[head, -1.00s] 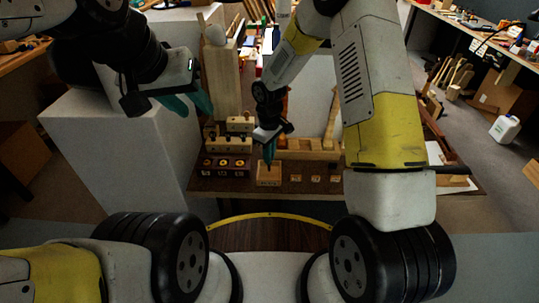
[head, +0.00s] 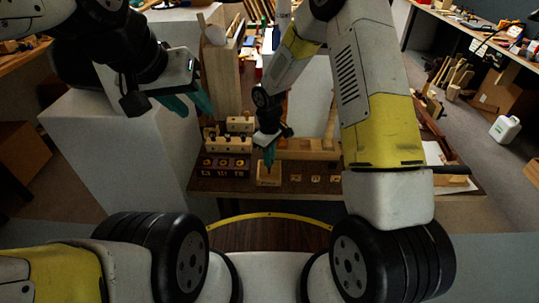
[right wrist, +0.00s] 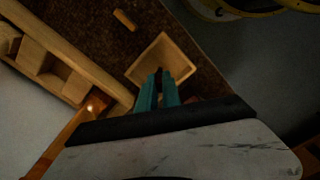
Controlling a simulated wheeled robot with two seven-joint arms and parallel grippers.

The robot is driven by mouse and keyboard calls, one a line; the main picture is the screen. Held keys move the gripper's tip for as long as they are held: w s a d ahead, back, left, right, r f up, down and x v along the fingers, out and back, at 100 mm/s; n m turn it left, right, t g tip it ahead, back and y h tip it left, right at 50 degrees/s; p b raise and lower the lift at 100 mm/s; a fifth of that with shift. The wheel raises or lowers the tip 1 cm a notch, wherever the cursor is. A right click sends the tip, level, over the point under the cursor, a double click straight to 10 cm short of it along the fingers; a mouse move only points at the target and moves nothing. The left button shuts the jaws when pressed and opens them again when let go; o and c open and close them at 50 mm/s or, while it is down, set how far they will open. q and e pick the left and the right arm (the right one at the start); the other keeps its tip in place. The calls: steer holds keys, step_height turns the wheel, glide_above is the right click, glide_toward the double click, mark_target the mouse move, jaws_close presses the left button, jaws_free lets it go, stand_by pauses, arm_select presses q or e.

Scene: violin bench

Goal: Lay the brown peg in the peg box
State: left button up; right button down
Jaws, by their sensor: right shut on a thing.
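The peg box, a small open wooden tray (head: 268,181), sits on the dark mat at the front of the bench. It also shows in the right wrist view (right wrist: 178,48), below the fingertips. My right gripper (head: 269,168) points down at the box, its teal fingers close together. In the right wrist view its fingertips (right wrist: 160,75) are at the box opening, shut on a small dark piece, the brown peg (right wrist: 159,73), mostly hidden between them. I cannot tell whether the peg touches the box floor. My left gripper (head: 198,113) is open and empty, high at the left.
A dark block with round fittings (head: 222,167) stands left of the box. Several small wooden pieces (head: 314,178) lie to its right. A long wooden rack (head: 305,153) stands behind. A small wooden piece (right wrist: 125,19) lies on the mat in the right wrist view.

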steer(key=shift+f, duration=0.15)
steer(key=c, duration=1.5)
jaws_free()
steer(key=shift+o, duration=0.2)
